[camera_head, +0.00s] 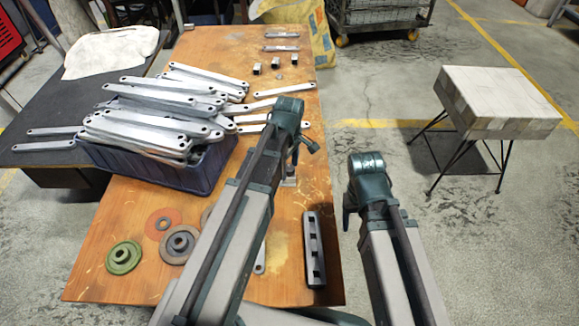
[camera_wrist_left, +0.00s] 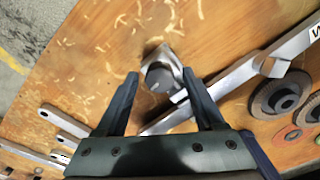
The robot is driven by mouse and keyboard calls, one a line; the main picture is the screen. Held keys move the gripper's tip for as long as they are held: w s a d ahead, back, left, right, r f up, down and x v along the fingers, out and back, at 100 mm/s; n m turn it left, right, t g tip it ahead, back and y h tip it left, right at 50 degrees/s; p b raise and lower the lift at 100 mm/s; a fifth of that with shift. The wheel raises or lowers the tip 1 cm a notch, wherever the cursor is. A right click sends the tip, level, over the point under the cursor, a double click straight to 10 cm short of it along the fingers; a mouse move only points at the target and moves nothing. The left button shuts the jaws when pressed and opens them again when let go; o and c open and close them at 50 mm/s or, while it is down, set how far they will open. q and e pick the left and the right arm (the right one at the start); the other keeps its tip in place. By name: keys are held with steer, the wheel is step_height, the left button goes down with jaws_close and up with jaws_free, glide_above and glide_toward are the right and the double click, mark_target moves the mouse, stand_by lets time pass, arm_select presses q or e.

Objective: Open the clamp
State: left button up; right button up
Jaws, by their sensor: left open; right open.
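A small grey metal clamp with a rounded top (camera_wrist_left: 159,78) shows on the wooden table in the left wrist view. In the head view its grey base (camera_head: 289,182) shows beside my left arm, partly hidden. My left gripper (camera_wrist_left: 161,73) is open, with a dark finger on each side of the clamp in the picture. I cannot tell whether they touch it. In the head view this gripper (camera_head: 294,155) is mostly hidden behind its own wrist. My right gripper (camera_head: 348,212) is open beyond the table's right edge, apart from the clamp, and only partly visible.
A blue crate (camera_head: 190,178) heaped with galvanized brackets (camera_head: 160,100) stands at left. Discs, including a green one (camera_head: 123,257), lie at the near left. A dark slotted bar (camera_head: 314,255) lies at the near right. A grey bar (camera_wrist_left: 235,78) runs beside the clamp.

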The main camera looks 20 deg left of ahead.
arm_select(q)
steer(key=m, duration=1)
steer(key=shift+m, duration=0.4)
steer(key=m, duration=0.3)
steer(key=shift+m, duration=0.4)
jaws_close()
